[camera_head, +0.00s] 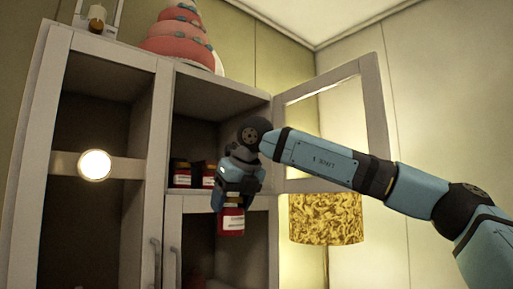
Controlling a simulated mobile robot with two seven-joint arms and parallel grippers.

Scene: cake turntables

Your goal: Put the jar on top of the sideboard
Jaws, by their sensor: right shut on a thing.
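The jar (231,221) is red with a pale label and a yellowish lid. My right gripper (234,197) points down and is shut on its top, holding it upright in front of the sideboard. The sideboard (172,66) is a tall grey-brown cabinet with open compartments, and its top is near the upper edge of the view. The jar hangs well below that top, in front of the lower right part. My left gripper is not in view.
A tiered pink cake (181,40) stands on the top at the right, and a lantern-like object (97,18) stands on the left. More red jars (181,174) sit on the right shelf. An open framed door (379,120) sticks out at right, above a yellow lampshade (326,218).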

